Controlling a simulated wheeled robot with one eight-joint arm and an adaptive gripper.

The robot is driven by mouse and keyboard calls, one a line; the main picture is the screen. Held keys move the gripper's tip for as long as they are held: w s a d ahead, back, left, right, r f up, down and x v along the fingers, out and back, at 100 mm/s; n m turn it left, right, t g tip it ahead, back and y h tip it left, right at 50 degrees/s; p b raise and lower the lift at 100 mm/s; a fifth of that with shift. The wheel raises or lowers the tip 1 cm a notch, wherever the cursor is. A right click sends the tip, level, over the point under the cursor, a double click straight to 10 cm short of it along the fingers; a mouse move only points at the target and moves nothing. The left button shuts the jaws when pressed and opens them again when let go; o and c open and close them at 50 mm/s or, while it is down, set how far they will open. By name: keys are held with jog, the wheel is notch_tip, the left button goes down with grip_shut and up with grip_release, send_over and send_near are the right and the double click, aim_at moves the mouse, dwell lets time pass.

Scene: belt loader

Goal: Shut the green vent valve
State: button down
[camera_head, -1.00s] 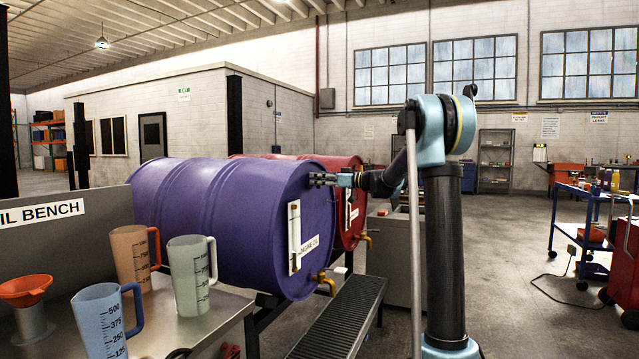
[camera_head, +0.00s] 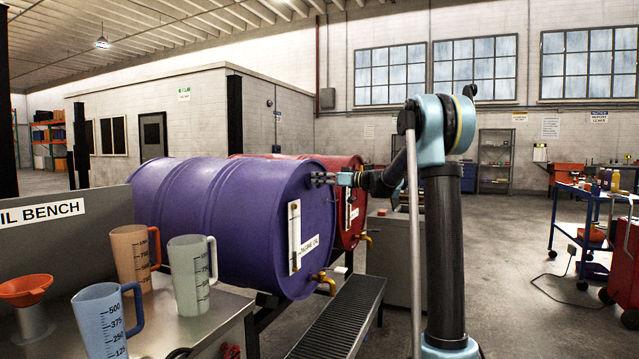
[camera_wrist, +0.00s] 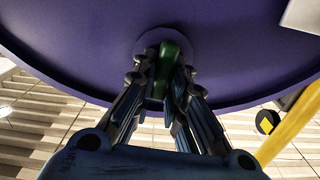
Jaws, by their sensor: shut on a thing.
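The green vent valve (camera_wrist: 171,60) sits on the end face of the purple drum in the wrist view, in front of a round boss. My gripper (camera_wrist: 163,84) has its two fingers on either side of the green part and is shut on it. In the head view my gripper (camera_head: 318,179) is at the upper part of the end face of the purple drum (camera_head: 225,215). The valve is hidden by my gripper there.
A white gauge strip (camera_head: 294,237) and a brass tap (camera_head: 323,281) are on the same drum face. A red drum (camera_head: 350,212) lies behind. A grated tray (camera_head: 340,320) runs below. Jugs, including a blue one (camera_head: 98,322), and an orange funnel (camera_head: 25,290) stand on the bench at left.

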jog(key=m, duration=0.4)
jog(key=shift+w+d, duration=0.15)
jog(key=shift+w, duration=0.15)
jog(key=shift+w+d+f+m, duration=0.15)
jog(key=shift+f+m, duration=0.1)
jog(key=shift+m, duration=1.85)
jog(key=shift+w+f+m, duration=0.1)
jog(key=shift+f+m, duration=0.1)
jog(key=shift+m, duration=1.9)
jog(key=shift+w+d+f+m, duration=0.15)
jog(key=shift+f+m, duration=0.1)
jog(key=shift+m, duration=1.85)
jog(key=shift+a, duration=0.1)
jog(key=c, duration=1.6)
grip_release()
jog(key=shift+f, duration=0.1)
